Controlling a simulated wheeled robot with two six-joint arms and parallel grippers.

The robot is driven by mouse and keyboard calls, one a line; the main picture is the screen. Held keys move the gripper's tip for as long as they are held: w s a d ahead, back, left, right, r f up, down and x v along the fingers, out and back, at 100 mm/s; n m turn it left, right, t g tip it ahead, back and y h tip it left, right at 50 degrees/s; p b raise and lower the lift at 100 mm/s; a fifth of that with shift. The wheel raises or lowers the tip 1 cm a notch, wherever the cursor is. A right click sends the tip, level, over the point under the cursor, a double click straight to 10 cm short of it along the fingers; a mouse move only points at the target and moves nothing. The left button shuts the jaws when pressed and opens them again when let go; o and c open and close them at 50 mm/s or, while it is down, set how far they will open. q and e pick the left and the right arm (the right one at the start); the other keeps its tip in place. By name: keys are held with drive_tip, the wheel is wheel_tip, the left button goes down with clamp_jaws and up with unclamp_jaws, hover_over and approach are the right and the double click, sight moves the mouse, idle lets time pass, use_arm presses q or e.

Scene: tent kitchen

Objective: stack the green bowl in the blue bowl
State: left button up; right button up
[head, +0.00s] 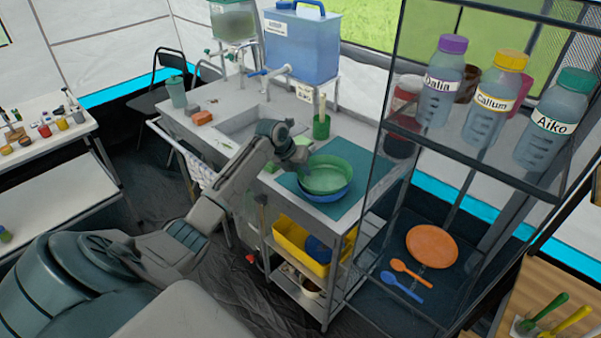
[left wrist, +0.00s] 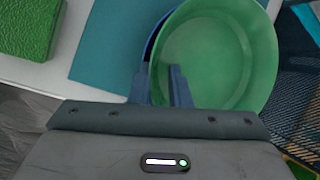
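The green bowl (head: 326,176) sits in the blue bowl (head: 330,196), whose side shows below it. Both are on the teal mat (head: 292,184) on the counter. In the left wrist view the green bowl (left wrist: 222,60) covers most of the blue bowl (left wrist: 151,44), which shows only as a strip at the left. My left gripper (head: 303,168) is at the bowls' left edge. Its fingers (left wrist: 160,82) are apart, one outside the green rim and one over its inside; I see no clear grip. Whether the green bowl is fully seated is hidden. My right gripper is out of view.
A green sponge (left wrist: 27,28) lies left of the mat; a green cup (head: 321,127) stands behind the bowls. The sink (head: 240,122) is to the left. A glass-sided shelf (head: 470,150) with bottles stands close on the right. A yellow bin (head: 297,246) is below.

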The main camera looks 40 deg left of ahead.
use_arm(q)
drive_tip(key=shift+o, duration=0.3)
drive_tip(key=shift+s+d+f, duration=0.2)
drive_tip(key=shift+s+f, duration=0.05)
drive_tip(key=shift+f, duration=0.3)
drive_tip(key=shift+s+d+f, duration=0.15)
drive_tip(key=shift+s+f, duration=0.05)
drive_tip(key=shift+f, duration=0.3)
drive_tip(key=shift+a, duration=0.1)
drive_tip(key=shift+a+r, duration=0.15)
drive_tip(key=shift+r, duration=0.1)
drive_tip(key=w+b+v, duration=0.1)
drive_tip(key=b+v, duration=0.1)
drive_tip(key=v, duration=0.9)
drive_tip(key=shift+a+r+b, duration=0.2)
drive_tip(key=shift+r+b, duration=0.05)
drive_tip(key=shift+b, duration=0.05)
drive_tip(key=shift+w+r, duration=0.1)
